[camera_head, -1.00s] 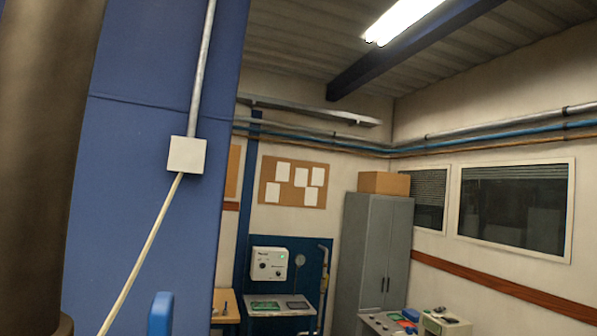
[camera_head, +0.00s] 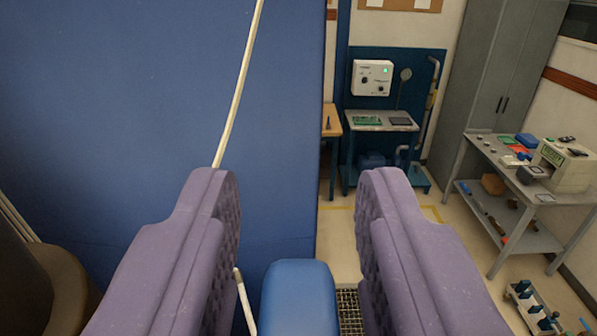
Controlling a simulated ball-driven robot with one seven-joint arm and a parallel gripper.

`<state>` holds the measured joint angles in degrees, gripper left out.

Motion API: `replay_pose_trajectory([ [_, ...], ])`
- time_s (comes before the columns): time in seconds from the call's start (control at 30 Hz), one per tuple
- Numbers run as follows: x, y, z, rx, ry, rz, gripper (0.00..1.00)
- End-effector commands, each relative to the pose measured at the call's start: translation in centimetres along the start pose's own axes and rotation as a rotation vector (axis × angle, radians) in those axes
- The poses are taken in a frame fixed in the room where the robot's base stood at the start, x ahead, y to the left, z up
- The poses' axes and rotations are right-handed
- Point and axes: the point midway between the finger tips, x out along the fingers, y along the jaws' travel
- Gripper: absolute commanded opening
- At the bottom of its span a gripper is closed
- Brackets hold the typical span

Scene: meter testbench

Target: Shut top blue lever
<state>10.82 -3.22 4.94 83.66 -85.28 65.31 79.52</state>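A blue lever handle (camera_head: 299,296) shows at the bottom middle of the view, its rounded end facing up. My gripper (camera_head: 287,190) is open, with its two purple ridged fingers apart on either side of the lever. The lever lies between the fingers in the picture and neither finger visibly touches it. How deep it lies between them is hard to tell. The lever's lower part and its mount are out of view.
A blue panel (camera_head: 150,90) with a pale cable (camera_head: 240,85) fills the left side. A bench with a white meter box (camera_head: 372,78) stands far back. A grey cabinet (camera_head: 505,70) and a shelf table (camera_head: 520,215) stand right. Floor between is mostly clear.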

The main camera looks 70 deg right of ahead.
Motion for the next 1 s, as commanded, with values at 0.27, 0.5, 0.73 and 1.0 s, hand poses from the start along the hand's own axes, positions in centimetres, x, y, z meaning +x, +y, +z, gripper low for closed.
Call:
replay_pose_trajectory([
  [0.27,0.0,0.0,0.0,0.0,0.0,0.0,0.22],
  [0.5,0.0,0.0,0.0,0.0,0.0,-0.001,0.0],
  [0.73,-0.1,0.0,0.2,0.0,0.014,-0.002,0.0],
  [1.0,-1.2,-0.1,0.7,0.001,0.114,-0.004,0.0],
])
